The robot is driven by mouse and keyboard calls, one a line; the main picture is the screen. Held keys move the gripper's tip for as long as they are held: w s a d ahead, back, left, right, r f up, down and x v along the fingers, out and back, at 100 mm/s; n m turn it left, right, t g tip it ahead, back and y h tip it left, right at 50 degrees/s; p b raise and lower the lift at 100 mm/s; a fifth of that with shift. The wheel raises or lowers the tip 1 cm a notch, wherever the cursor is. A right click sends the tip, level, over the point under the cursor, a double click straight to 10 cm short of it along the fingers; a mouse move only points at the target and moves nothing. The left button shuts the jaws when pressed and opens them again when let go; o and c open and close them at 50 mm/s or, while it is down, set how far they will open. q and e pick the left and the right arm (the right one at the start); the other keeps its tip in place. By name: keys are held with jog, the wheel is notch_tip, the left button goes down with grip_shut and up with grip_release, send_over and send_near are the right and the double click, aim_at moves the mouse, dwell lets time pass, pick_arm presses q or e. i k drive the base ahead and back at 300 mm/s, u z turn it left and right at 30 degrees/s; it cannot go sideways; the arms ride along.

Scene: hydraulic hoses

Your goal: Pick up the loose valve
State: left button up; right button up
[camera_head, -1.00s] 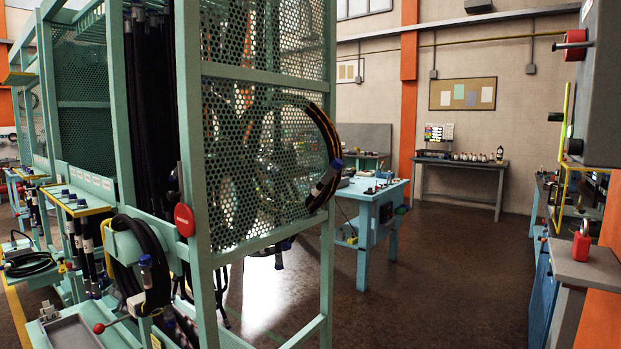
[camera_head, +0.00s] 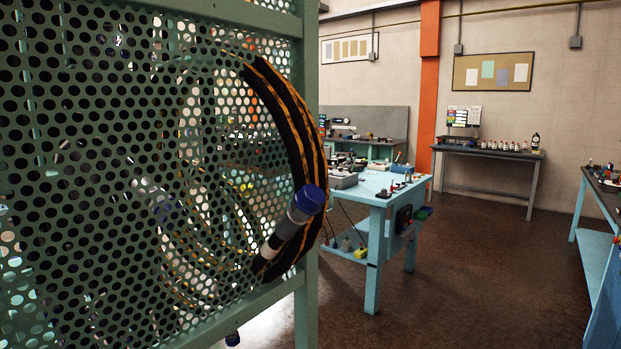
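I cannot make out a loose valve for certain. Small parts, too small to identify, lie on the light blue workbench (camera_head: 378,184) in the middle of the view. More small items stand on the grey table (camera_head: 487,152) by the far wall and on the blue bench (camera_head: 598,190) at the right edge. Neither of my grippers is in view.
A green perforated rack panel (camera_head: 90,200) fills the left side close by. A coiled black and orange hose (camera_head: 297,120) with a blue-capped end (camera_head: 310,199) sticks out from it. Brown floor (camera_head: 480,260) lies open between the workbench and the right bench.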

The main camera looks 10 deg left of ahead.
aim_at(347, 246)
jog(key=z, duration=0.6)
jog(key=i, duration=2.75)
jog(key=u, duration=1.8)
jog(key=i, duration=3.2)
jog(key=z, duration=0.45)
jog(key=k, duration=0.5)
jog(key=u, duration=1.05)
